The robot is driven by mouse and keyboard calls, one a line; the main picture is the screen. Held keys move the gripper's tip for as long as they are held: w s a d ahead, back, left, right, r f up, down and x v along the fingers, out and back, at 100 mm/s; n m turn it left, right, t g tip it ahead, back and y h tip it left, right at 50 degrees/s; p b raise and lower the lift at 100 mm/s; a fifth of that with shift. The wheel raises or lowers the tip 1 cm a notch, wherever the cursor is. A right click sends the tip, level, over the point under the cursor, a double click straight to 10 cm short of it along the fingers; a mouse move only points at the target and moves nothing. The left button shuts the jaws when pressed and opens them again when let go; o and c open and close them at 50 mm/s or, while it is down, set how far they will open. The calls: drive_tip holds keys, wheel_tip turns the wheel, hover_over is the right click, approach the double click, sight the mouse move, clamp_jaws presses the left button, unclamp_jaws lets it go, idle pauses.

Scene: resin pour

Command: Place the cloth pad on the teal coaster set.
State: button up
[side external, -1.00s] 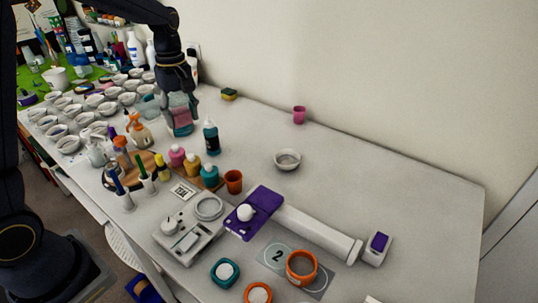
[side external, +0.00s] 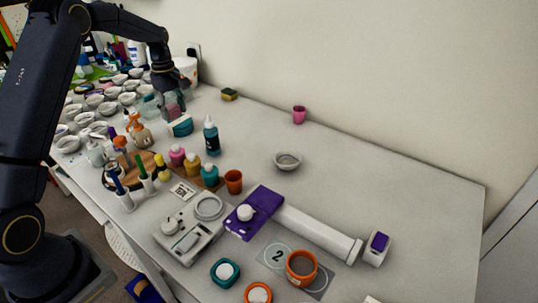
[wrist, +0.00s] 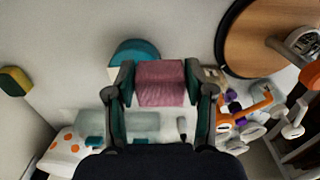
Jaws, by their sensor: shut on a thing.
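My gripper (wrist: 160,82) is shut on a pink cloth pad (wrist: 161,84), which sits between its two fingers in the wrist view. The teal coaster set (wrist: 134,50) shows just beyond the pad there, its near part hidden by the pad and a finger. In the side view my gripper (side external: 173,104) is near the back left of the table, with the pad (side external: 171,111) partly hidden at its tips. The coaster set (side external: 180,126) is just in front of and right of it. I cannot tell the pad's height above the table.
A blue bottle (side external: 211,136) stands right of the coaster set, and paint bottles (side external: 193,164) stand in front. A clear box (wrist: 130,124) and a white tub with orange dots (wrist: 66,150) are near my gripper. A sponge (side external: 229,94) lies by the wall. The table's right side has free room.

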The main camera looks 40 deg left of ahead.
drive_tip(key=shift+w+a+f, duration=0.15)
drive_tip(key=shift+w+f, duration=0.3)
drive_tip(key=shift+f, duration=0.1)
drive_tip(key=shift+w+a+f, duration=0.1)
drive_tip(key=shift+w+f, duration=0.1)
drive_tip(key=shift+f, duration=1.55)
drive_tip(key=shift+f, duration=0.2)
drive_tip(key=o, duration=1)
drive_tip(key=shift+o, duration=0.2)
drive_tip(key=shift+r, duration=0.15)
